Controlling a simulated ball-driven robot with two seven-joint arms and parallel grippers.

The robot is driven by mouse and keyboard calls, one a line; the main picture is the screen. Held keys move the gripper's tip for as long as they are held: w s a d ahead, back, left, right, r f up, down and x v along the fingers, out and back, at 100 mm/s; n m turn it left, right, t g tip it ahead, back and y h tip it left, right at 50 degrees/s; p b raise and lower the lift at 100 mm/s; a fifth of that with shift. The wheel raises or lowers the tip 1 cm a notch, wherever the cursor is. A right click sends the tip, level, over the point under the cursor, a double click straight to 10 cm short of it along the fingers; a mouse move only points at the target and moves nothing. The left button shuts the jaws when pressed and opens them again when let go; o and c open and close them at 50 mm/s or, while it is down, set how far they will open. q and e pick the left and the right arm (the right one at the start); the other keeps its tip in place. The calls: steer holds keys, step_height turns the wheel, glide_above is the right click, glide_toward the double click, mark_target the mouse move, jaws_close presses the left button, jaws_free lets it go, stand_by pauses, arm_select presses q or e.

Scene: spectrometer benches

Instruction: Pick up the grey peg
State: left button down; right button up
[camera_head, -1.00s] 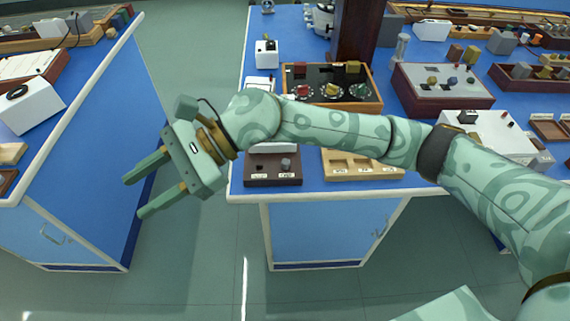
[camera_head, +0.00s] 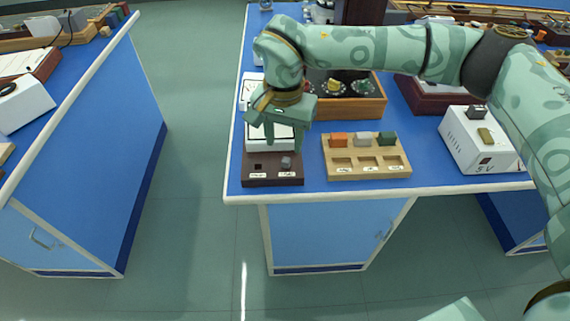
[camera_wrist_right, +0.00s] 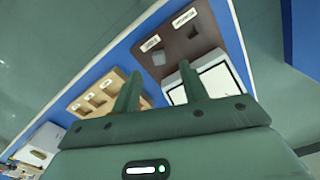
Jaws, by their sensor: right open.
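A small grey peg (camera_head: 286,163) stands in the right-hand position of a dark brown two-hole holder (camera_head: 260,182) near the bench's front edge. It also shows in the right wrist view (camera_wrist_right: 160,58), just beyond the fingertips. My right gripper (camera_head: 284,142) is open and points down over the white unit behind the holder; its fingers are empty and apart from the peg. In the right wrist view the two fingers (camera_wrist_right: 160,72) are spread. Another grey block (camera_head: 363,139) sits in a wooden tray to the right. My left gripper is not in view.
The wooden tray (camera_head: 368,174) also holds an orange block (camera_head: 340,140) and a green block (camera_head: 387,139). A wooden box with knobs (camera_head: 370,105) stands behind. A white 5 V unit (camera_head: 470,147) is to the right. An aisle separates the left bench (camera_head: 90,150).

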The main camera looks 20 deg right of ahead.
mark_target(285, 160)
step_height(285, 160, down, 6)
steer(key=shift+d+f+b, duration=0.1)
steer(key=shift+d+b, duration=0.05)
steer(key=shift+b, duration=1)
steer(key=shift+c, duration=1)
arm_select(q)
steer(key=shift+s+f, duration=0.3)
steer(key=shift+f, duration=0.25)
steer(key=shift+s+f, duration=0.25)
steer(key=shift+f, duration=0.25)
arm_select(e)
jaws_close()
